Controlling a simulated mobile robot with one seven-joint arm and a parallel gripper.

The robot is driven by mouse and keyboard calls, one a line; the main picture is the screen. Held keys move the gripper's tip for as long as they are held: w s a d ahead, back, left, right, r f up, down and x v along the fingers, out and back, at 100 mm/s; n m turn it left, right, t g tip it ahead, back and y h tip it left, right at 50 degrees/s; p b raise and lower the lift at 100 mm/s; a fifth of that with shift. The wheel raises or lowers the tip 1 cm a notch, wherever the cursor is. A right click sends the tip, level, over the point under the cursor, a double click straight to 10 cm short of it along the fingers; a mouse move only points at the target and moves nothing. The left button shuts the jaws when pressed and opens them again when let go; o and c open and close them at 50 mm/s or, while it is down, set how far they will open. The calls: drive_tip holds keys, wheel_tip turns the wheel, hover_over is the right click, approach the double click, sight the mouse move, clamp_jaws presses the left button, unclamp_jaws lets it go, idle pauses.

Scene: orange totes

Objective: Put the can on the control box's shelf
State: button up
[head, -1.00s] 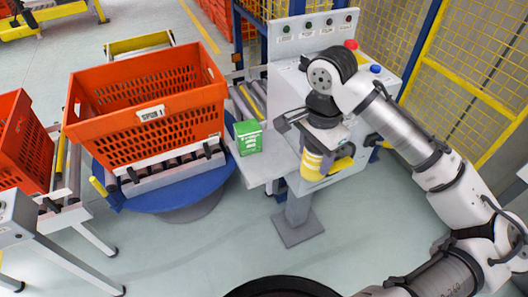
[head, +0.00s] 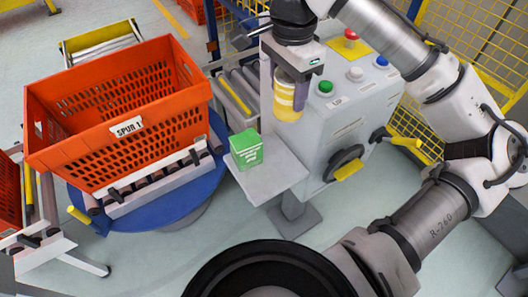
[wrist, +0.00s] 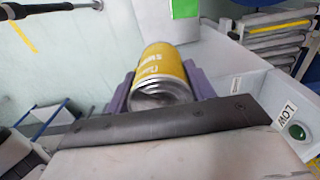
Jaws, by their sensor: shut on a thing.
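A yellow can (head: 288,102) with a silver end is held upright by my gripper (head: 290,90), above the back of the control box's shelf. In the wrist view the can (wrist: 165,72) sits between the purple fingers (wrist: 160,92). The control box (head: 345,115) is grey with coloured buttons on its sloped top. Its shelf (head: 278,182) is a light grey plate sticking out at its left side. A green box (head: 246,149) stands on the shelf's left part. The can appears clear of the shelf, though the exact height is hard to tell.
An orange tote (head: 75,125) labelled SPUR 1 stands on a roller section over a blue turntable (head: 195,182), left of the shelf. The shelf right of the green box is bare. A black rotary handle (head: 343,162) sticks out from the box's front.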

sight(286, 116)
wheel_tip(286, 116, down, 20)
drive_tip(key=shift+r, duration=0.25)
drive_tip(key=shift+f+b, duration=0.1)
drive_tip(key=shift+b, duration=0.2)
drive_tip(key=o, duration=1.2)
wheel_tip(286, 116, up, 12)
drive_tip(key=shift+r+p, duration=0.1)
drive_tip(key=shift+p, duration=0.25)
